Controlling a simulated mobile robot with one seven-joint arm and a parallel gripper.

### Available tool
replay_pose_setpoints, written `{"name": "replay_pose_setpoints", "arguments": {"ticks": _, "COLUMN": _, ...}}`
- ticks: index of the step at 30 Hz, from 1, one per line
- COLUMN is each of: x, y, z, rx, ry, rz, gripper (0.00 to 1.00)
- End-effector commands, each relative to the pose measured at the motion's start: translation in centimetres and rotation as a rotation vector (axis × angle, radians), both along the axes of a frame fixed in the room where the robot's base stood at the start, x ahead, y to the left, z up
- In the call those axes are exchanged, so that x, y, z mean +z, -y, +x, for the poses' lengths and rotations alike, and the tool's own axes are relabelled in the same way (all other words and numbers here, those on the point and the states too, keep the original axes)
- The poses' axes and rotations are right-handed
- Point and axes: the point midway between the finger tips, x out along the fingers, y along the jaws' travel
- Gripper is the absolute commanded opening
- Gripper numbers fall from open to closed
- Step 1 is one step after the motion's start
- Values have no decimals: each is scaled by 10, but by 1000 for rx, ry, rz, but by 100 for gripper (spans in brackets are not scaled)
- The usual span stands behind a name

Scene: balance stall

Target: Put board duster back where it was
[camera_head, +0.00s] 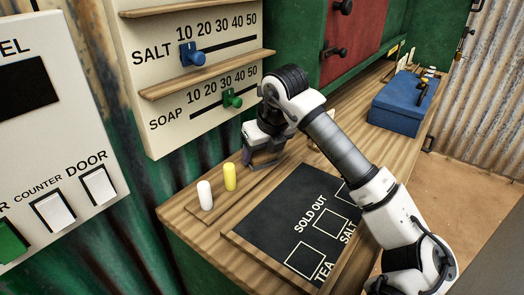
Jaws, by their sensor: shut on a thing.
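My gripper (265,158) points down at the back of the counter, just right of the yellow chalk (230,177). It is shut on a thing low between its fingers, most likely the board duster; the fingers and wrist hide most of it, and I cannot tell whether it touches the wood. A wooden ledge (216,213) runs along the back of the blackboard (272,226). The white chalk (204,195) and the yellow chalk stand upright on it, apart from my gripper.
The blackboard reads SOLD OUT, with boxes for TEA and SALT; my arm crosses its right part. A price panel (170,85) with blue and green sliders rises behind my gripper. A blue box (398,105) stands at the counter's far right. A switch panel (60,130) is at left.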

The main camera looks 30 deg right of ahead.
Motion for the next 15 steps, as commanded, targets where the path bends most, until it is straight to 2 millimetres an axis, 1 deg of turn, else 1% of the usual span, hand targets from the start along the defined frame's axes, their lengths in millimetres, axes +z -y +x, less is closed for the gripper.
{"name": "replay_pose_setpoints", "arguments": {"ticks": 1, "x": -1, "y": 0, "z": 0, "rx": 0, "ry": 0, "rz": 0, "gripper": 67}}
{"name": "replay_pose_setpoints", "arguments": {"ticks": 5, "x": 0, "y": 0, "z": 0, "rx": 0, "ry": 0, "rz": 0, "gripper": 84}}
{"name": "replay_pose_setpoints", "arguments": {"ticks": 15, "x": 2, "y": 0, "z": 0, "rx": 0, "ry": 0, "rz": 0, "gripper": 85}}
